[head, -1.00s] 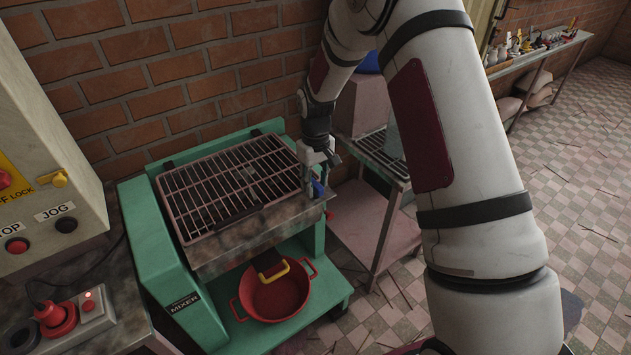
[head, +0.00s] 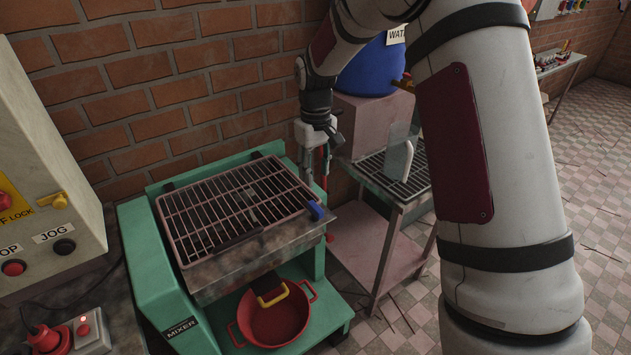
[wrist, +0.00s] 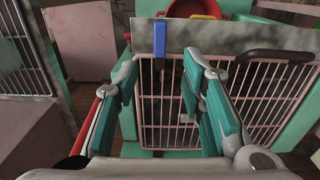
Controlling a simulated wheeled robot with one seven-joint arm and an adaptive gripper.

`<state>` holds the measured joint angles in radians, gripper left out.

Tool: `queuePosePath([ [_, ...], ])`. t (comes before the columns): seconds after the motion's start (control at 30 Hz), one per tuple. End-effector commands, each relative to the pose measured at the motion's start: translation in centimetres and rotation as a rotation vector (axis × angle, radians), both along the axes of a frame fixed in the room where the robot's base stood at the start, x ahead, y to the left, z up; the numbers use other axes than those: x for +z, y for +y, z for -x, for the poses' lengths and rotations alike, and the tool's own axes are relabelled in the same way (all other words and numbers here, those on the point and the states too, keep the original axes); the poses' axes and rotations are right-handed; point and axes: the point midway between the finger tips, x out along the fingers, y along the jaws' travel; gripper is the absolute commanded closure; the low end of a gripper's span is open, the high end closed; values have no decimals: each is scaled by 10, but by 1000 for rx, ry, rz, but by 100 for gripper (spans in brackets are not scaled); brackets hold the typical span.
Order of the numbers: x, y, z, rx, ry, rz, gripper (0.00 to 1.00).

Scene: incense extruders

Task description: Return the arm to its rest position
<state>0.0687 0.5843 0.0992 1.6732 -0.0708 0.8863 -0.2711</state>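My gripper (head: 322,172) hangs fingers-down beside the right edge of the mixer's grille in the head view. In the wrist view my gripper (wrist: 163,68) has its two teal-padded fingers spread apart with nothing between them. The barred grille guard (head: 232,208) lies flat over the mixer (head: 165,280). A blue piece (head: 316,211) sits at the guard's right front corner, just below and apart from my fingers in the head view. In the wrist view the blue piece (wrist: 160,45) shows beyond the gap between the fingers.
A red pot (head: 275,318) stands on the mixer's lower shelf. A control box (head: 45,180) stands at the left. To the right are a rack table (head: 385,255) and a blue water barrel (head: 370,70). The tiled floor at the right is mostly clear.

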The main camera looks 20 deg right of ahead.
Motion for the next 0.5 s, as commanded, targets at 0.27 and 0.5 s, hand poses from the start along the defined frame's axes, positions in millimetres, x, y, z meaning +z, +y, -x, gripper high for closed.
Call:
queuePosePath([
  [0.27, 4, 0, 0, 0, 0, 0, 63],
  [0.5, 18, 0, 6, -6, -14, 3, 63],
])
